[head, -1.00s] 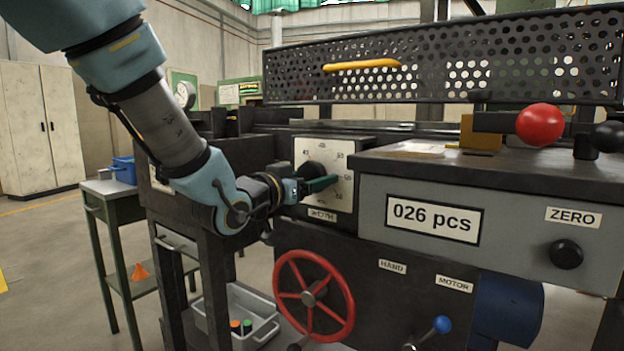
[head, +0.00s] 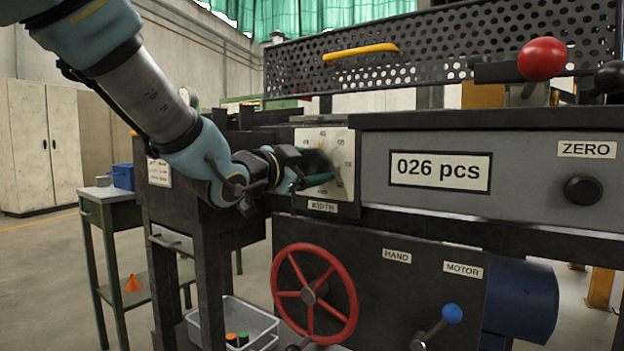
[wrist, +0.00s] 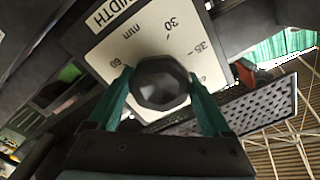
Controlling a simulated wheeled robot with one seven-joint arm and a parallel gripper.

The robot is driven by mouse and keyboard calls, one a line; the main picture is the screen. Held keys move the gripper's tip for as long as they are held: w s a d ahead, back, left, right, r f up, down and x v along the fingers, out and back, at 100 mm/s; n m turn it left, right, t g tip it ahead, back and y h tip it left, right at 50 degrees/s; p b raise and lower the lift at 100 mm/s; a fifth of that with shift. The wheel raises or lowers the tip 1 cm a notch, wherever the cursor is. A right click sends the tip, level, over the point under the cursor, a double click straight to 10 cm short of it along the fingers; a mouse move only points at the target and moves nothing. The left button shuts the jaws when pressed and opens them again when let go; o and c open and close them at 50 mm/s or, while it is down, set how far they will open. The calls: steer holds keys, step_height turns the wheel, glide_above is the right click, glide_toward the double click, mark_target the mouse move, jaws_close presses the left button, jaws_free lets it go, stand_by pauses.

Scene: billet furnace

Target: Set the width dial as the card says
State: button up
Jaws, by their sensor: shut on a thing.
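The width dial is a white plate (head: 345,140) with black numbers around a dark knob, on the dark machine front. In the wrist view the plate (wrist: 103,62) shows "WIDTH", "mm", 30, 35 and 60, and the dark faceted knob (wrist: 161,83) stands between the two green fingers. My gripper (head: 315,170) is shut on this knob, one finger on each side, and hides part of the plate in the head view. The knob's pointer cannot be made out. A white card (head: 159,172) with print hangs on the machine's left side, too small to read.
A red handwheel (head: 313,295) is below the dial. A blue-knobbed lever (head: 451,314) and the black ZERO knob (head: 584,190) are to the right, with a "026 pcs" display (head: 440,171). A red ball handle (head: 541,59) is above. A grey bin (head: 262,325) stands below left.

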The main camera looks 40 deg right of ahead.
steer(key=shift+f+m+b, duration=0.1)
steer(key=shift+m+b, duration=0.35)
steer(key=shift+m, duration=0.05)
steer(key=o, duration=1.2)
steer(key=shift+c, duration=0.2)
steer(key=p+v, duration=0.1)
steer(key=v, duration=0.9)
steer(key=shift+a, duration=0.4)
